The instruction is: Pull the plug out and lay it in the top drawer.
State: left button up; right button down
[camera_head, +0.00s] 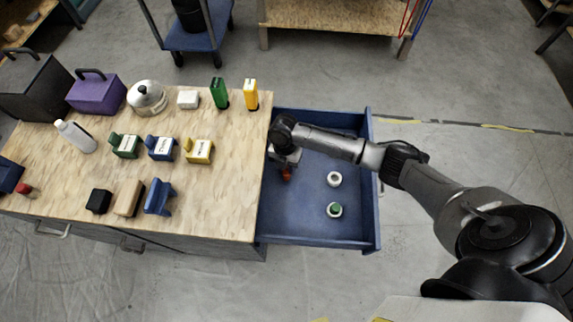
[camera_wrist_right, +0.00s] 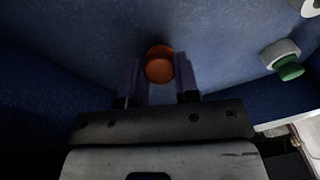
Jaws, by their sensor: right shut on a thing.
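The plug is an orange-red round piece (camera_head: 287,175). It also shows in the right wrist view (camera_wrist_right: 159,66) between the two fingers. My right gripper (camera_head: 286,168) is shut on it, pointing down inside the open blue drawer (camera_head: 371,215), near the drawer's left side by the bench. Whether the plug touches the drawer floor cannot be told. A white ring-shaped socket (camera_head: 334,179) with no plug seen in it lies to the right in the drawer. A second white socket (camera_head: 331,211) holds a green plug (camera_head: 336,209). My left gripper is not in view.
The wooden bench top (camera_head: 225,215) left of the drawer holds a kettle (camera_head: 147,98), a purple toolbox (camera_head: 97,93), a white bottle (camera_head: 76,137), green and yellow upright pieces and several small blocks. A cart (camera_head: 190,38) stands behind.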

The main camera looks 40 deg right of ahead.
jog(key=c, duration=0.8)
grip_release()
jog(key=shift+r, duration=0.1)
jog(key=shift+w+r, duration=0.1)
jog(key=shift+r, duration=0.2)
jog(key=p+v, duration=0.4)
jog(key=v, duration=0.9)
jog(key=shift+d+p, duration=0.1)
jog(key=shift+p, duration=0.3)
